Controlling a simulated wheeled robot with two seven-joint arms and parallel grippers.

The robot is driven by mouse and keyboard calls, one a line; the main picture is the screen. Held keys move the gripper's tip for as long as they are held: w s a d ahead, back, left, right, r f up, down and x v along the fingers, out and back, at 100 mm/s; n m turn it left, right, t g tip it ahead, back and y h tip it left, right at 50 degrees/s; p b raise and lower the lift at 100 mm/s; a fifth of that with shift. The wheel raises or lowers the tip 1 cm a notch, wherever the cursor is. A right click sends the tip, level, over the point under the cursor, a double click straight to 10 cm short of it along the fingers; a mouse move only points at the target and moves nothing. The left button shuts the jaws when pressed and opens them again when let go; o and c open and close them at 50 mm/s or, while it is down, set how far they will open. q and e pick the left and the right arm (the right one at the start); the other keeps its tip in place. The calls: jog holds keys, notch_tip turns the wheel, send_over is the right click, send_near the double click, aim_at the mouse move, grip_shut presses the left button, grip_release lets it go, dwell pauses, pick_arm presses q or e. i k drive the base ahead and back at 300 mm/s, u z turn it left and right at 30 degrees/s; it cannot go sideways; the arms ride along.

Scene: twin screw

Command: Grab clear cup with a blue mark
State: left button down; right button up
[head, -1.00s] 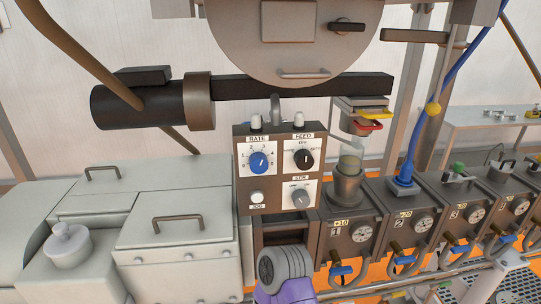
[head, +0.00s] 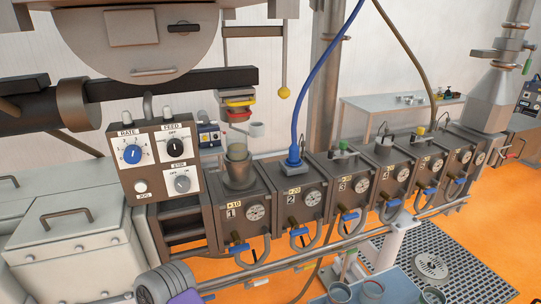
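Several round cups stand in a pale blue tray or bin at the bottom edge. One cup (head: 340,293) is at the left, a second cup (head: 373,289) with a reddish tint is beside it, and a third cup (head: 432,296) is further right. All are cut off by the frame, and I cannot tell which has a blue mark.
A row of numbered dark blocks (head: 296,199) with gauges crosses the middle, with a pipe rail in front. A control box (head: 155,157) stands at left. A blue hose (head: 298,110) rises from block 2. A side table (head: 400,104) is behind.

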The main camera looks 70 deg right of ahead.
aim_at(237, 141)
jog(key=k, duration=0.35)
jog(key=z, duration=0.95)
